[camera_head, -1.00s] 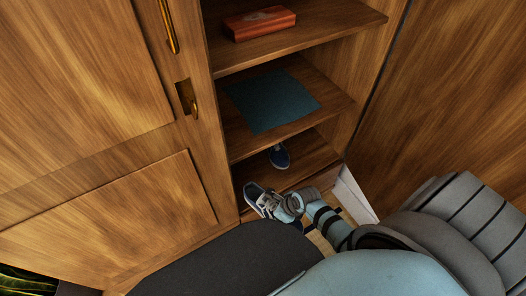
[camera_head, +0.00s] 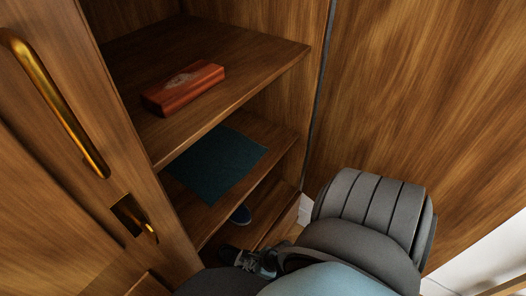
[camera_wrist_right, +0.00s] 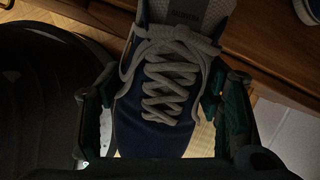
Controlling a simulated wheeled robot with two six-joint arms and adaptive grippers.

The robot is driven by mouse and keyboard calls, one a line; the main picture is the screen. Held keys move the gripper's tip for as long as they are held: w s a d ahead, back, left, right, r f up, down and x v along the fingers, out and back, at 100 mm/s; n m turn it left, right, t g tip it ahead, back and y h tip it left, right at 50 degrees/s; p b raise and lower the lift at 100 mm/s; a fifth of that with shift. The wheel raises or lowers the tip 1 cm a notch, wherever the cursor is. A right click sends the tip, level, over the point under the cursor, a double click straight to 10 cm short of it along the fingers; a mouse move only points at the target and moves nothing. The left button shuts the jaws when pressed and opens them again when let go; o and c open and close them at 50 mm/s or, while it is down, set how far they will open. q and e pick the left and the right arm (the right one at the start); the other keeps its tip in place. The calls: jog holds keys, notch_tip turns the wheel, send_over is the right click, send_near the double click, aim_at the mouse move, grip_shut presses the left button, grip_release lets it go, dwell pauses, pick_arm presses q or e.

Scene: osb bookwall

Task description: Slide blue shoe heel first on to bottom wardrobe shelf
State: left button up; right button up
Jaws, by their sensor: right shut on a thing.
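The blue shoe (camera_wrist_right: 160,125) with grey laces fills the middle of the right wrist view. My right gripper (camera_wrist_right: 166,95) is shut on it, one green-padded finger on each side. In the head view my right gripper (camera_head: 266,264) is low, just in front of the wardrobe, largely hidden by my own arm. The held shoe (camera_head: 230,255) shows there only as a small dark shape. A second blue shoe (camera_head: 241,214) sits on the bottom wardrobe shelf (camera_head: 270,205), partly hidden under the shelf above. My left gripper is not in view.
A dark teal cloth (camera_head: 215,165) lies on the middle shelf. A reddish wooden box (camera_head: 183,87) lies on the shelf above. A wardrobe door with a brass handle (camera_head: 55,100) is at the left. A wooden panel (camera_head: 420,100) stands at the right.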

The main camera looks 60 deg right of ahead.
aim_at(228, 253)
jog(key=w+b, duration=0.2)
jog(key=w, duration=0.1)
jog(key=w+b, duration=0.2)
jog(key=w, duration=0.2)
jog(key=w+f+b, duration=0.1)
jog(key=w+b, duration=0.2)
jog(key=w, duration=0.1)
jog(key=shift+w+d+f, duration=0.1)
jog(key=shift+w+d, duration=0.05)
jog(key=shift+w, duration=0.05)
jog(key=w+b, duration=0.1)
jog(key=w, duration=0.1)
jog(key=w+f+b, duration=0.1)
jog(key=w, duration=0.1)
jog(key=shift+w, duration=0.15)
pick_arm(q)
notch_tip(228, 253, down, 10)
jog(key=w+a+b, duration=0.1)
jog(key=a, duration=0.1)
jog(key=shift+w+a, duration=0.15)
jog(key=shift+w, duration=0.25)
pick_arm(e)
jog(key=shift+w+f, duration=0.1)
jog(key=shift+w, duration=0.5)
jog(key=o, duration=1.5)
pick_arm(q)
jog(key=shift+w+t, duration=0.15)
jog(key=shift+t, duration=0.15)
pick_arm(e)
jog(key=shift+s, duration=0.1)
